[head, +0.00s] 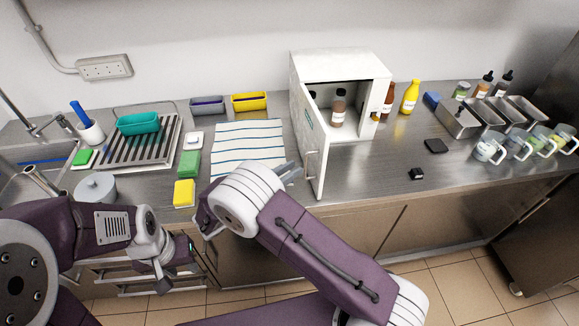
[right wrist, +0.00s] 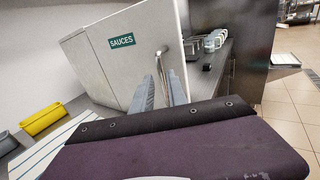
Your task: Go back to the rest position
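My right gripper (head: 291,173) is just left of the handle (head: 311,166) on the open door of a white cabinet (head: 340,62). In the right wrist view its two fingers (right wrist: 165,88) stand apart, with a gap between them. The door handle (right wrist: 161,66) shows just past the fingertips. I cannot tell whether they touch it; nothing seems held. The door carries a green SAUCES label (right wrist: 121,41). My left gripper (head: 188,266) hangs low in front of the counter's drawers at the left; its fingers are too unclear to judge.
Metal trays (head: 457,122) and mugs (head: 489,148) stand at right. The counter right of the door is mostly clear.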

